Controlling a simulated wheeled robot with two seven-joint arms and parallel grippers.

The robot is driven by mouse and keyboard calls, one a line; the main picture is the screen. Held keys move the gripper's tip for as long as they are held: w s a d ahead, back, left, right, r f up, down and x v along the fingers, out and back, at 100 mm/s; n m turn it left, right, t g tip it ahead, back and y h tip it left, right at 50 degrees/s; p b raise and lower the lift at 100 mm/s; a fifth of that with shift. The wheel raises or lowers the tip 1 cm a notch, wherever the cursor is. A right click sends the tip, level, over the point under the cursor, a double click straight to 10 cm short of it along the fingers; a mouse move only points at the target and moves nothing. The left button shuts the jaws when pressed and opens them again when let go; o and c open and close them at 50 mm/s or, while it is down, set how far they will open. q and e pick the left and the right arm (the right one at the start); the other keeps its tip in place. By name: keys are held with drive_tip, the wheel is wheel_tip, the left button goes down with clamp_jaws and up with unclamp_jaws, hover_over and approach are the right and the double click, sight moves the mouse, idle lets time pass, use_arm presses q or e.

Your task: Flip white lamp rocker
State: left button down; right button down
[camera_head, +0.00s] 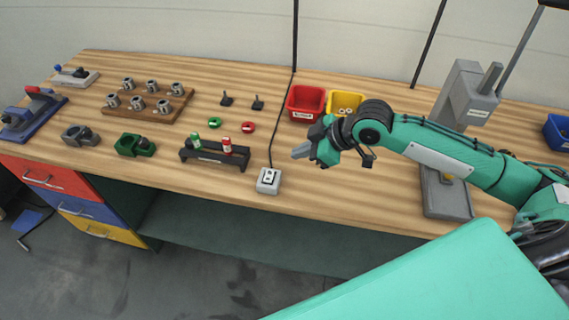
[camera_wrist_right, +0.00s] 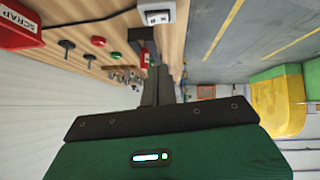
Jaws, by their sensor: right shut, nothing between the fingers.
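The white switch box (camera_head: 268,188) with its dark rocker (camera_head: 269,177) sits near the front edge of the wooden bench, with a black cable running back from it. It also shows at the top of the right wrist view (camera_wrist_right: 150,4), past my fingertips. My right gripper (camera_head: 296,153) is shut and empty. In the head view it is above the bench, up and to the right of the box, apart from it. Its closed fingers also show in the right wrist view (camera_wrist_right: 159,72). My left gripper is not in view.
A dark rack (camera_head: 200,155) with a green and a red-topped item stands left of the box. Red (camera_head: 305,104) and yellow (camera_head: 344,103) bins are behind my right gripper. A grey press stand (camera_head: 446,195) is to the right. The bench immediately around the box is mostly clear.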

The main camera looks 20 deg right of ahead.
sight(269, 176)
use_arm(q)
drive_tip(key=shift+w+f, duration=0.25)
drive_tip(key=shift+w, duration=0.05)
use_arm(e)
drive_tip(key=shift+w+d, duration=0.1)
drive_tip(key=shift+w, duration=0.15)
